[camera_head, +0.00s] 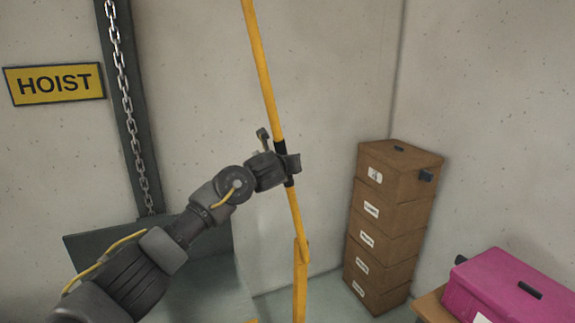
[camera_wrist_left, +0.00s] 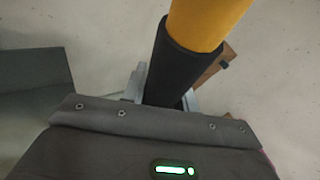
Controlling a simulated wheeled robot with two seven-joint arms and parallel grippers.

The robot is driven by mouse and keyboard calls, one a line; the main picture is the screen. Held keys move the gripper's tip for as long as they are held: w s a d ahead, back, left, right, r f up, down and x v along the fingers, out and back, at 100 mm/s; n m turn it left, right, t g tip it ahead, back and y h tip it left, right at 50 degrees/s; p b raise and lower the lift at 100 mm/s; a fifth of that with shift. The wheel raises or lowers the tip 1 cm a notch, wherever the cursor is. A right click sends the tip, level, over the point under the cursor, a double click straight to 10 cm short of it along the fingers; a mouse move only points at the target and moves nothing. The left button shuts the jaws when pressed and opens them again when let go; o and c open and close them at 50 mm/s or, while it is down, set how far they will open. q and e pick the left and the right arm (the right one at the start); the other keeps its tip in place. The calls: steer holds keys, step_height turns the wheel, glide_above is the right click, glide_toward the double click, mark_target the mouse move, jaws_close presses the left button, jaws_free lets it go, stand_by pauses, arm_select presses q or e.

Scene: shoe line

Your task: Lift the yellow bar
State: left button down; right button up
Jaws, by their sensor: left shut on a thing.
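The yellow bar (camera_head: 262,75) rises steeply through the middle of the head view, leaning with its top to the left. Its upper end runs out of the picture. Its lower end meets a yellow upright post (camera_head: 300,280). A black grip sleeve is around the bar. My left gripper (camera_head: 290,163) is shut on the bar at this black sleeve (camera_wrist_left: 177,65). In the left wrist view the yellow bar (camera_wrist_left: 205,22) and sleeve stand between the fingers, and the gripper body hides the part below. My right gripper is in neither view.
A stack of several brown boxes (camera_head: 390,225) stands against the wall to the right. A magenta case (camera_head: 515,290) sits at the lower right. A hanging chain (camera_head: 125,85) and a HOIST sign (camera_head: 54,84) are at the left. The wall around the bar's upper part is clear.

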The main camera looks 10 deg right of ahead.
arm_select(q)
steer(key=shift+d+f, duration=0.1)
steer(key=shift+f, duration=0.1)
steer(key=c, duration=1.1)
jaws_free()
steer(key=shift+r, duration=0.1)
steer(key=shift+s+r+b, duration=0.1)
steer(key=shift+s+b, duration=0.3)
steer(key=shift+s, duration=0.1)
steer(key=b+v, duration=0.3)
steer(key=v, duration=0.6)
steer(key=shift+s, duration=0.3)
steer(key=shift+r, duration=0.1)
